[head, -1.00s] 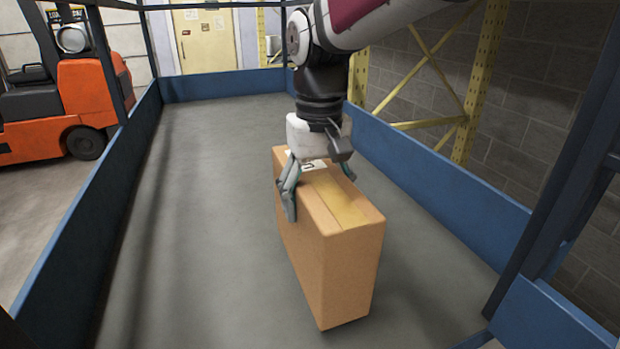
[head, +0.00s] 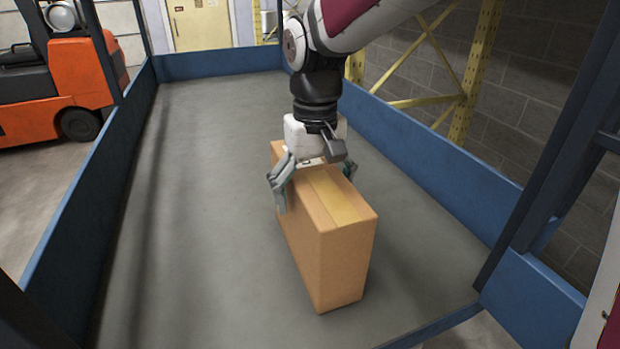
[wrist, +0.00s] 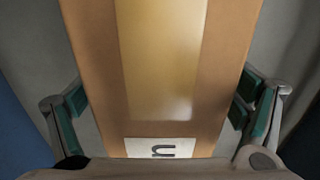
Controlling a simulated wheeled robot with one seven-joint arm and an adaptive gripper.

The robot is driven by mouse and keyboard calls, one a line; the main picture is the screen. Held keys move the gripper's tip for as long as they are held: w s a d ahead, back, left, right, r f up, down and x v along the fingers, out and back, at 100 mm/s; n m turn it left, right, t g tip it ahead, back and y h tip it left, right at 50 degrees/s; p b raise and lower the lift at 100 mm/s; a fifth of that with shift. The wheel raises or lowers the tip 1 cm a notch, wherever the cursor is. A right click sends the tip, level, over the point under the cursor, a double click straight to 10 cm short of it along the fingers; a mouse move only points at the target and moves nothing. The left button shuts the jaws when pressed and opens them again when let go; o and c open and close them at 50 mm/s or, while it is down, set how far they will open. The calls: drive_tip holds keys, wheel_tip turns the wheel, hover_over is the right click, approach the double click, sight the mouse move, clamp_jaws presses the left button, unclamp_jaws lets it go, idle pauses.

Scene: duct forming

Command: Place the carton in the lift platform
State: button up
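The brown carton (head: 345,260) stands upright on its narrow side on the grey floor of the lift platform (head: 200,200), right of the middle and near the front edge. It seems to rest on the floor. My gripper (head: 316,193) is over the carton's far end, with one finger on each side of it. In the wrist view the carton's taped top (wrist: 160,50) lies between the teal finger pads. The far finger is mostly hidden in the head view.
Low blue walls (head: 440,170) edge the platform, with dark posts at the corners. An orange forklift (head: 40,95) stands outside on the left. A yellow rack frame (head: 468,75) and a block wall are on the right. The platform floor left of and behind the carton is clear.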

wheel_tip(320, 180, up, 11)
drive_tip(key=shift+w+r+b, duration=0.1)
drive_tip(key=shift+r+b, duration=0.1)
drive_tip(key=shift+b, duration=0.4)
drive_tip(key=shift+r, duration=0.45)
drive_tip(key=s+d+f+m+t, duration=0.1)
drive_tip(key=s+d+f+t, duration=0.1)
drive_tip(key=s+d, duration=0.5)
drive_tip(key=s+d+f+m+t, duration=0.2)
drive_tip(key=s+d+f, duration=0.3)
drive_tip(key=s, duration=0.5)
drive_tip(key=shift+s+d+f+t, duration=0.2)
drive_tip(key=shift+d+t, duration=0.5)
drive_tip(key=shift+d, duration=0.6)
